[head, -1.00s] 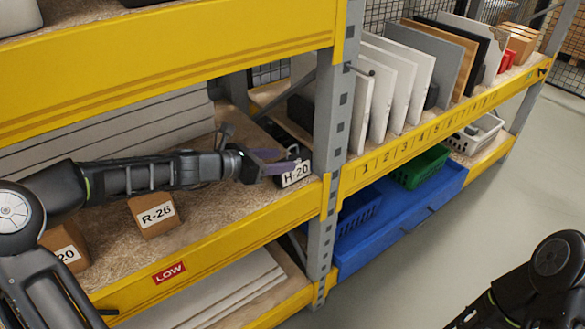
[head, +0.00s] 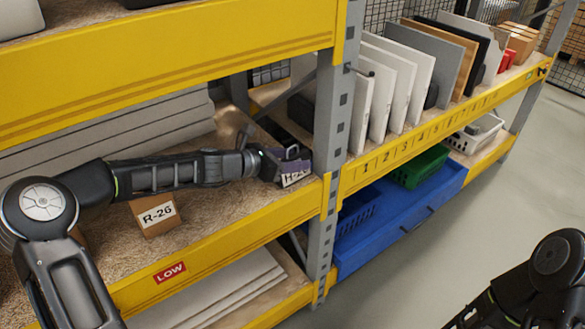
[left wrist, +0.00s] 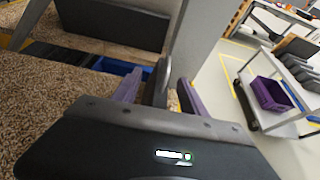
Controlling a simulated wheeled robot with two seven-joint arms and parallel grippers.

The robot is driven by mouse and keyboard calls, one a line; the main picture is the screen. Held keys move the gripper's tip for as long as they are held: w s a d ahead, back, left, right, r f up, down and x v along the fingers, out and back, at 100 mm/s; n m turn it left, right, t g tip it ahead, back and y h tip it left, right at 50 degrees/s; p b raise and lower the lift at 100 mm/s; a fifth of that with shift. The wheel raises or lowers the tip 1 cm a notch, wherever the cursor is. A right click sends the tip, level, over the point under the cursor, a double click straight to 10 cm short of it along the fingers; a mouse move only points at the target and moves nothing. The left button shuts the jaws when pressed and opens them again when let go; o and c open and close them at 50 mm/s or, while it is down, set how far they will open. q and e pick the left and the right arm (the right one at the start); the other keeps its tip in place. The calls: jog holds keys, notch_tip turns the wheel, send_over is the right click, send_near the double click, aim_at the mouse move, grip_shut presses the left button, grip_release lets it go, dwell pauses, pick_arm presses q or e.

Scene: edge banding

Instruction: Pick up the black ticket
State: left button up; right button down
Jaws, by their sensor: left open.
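A black block with a white H-20 label (head: 294,179) stands on the middle shelf beside the grey upright post; the task's black ticket is not otherwise identifiable. The label is partly covered by my left gripper (head: 290,160). That gripper has purple fingers and is open, reaching in from the left right at the block. In the left wrist view the purple fingers (left wrist: 155,88) are apart, with a thin dark piece between them; I cannot tell whether they touch it. My right arm shows at the bottom right, its gripper out of view.
The grey post (head: 326,130) stands close to the right of my left gripper. A cardboard box labelled R-26 (head: 154,214) sits on the shelf under my left arm. Upright panels (head: 405,85) fill the right bay, above a blue bin (head: 400,225).

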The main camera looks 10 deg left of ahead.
pick_arm(q)
jog(key=shift+c, duration=0.4)
grip_shut()
dwell(0.4)
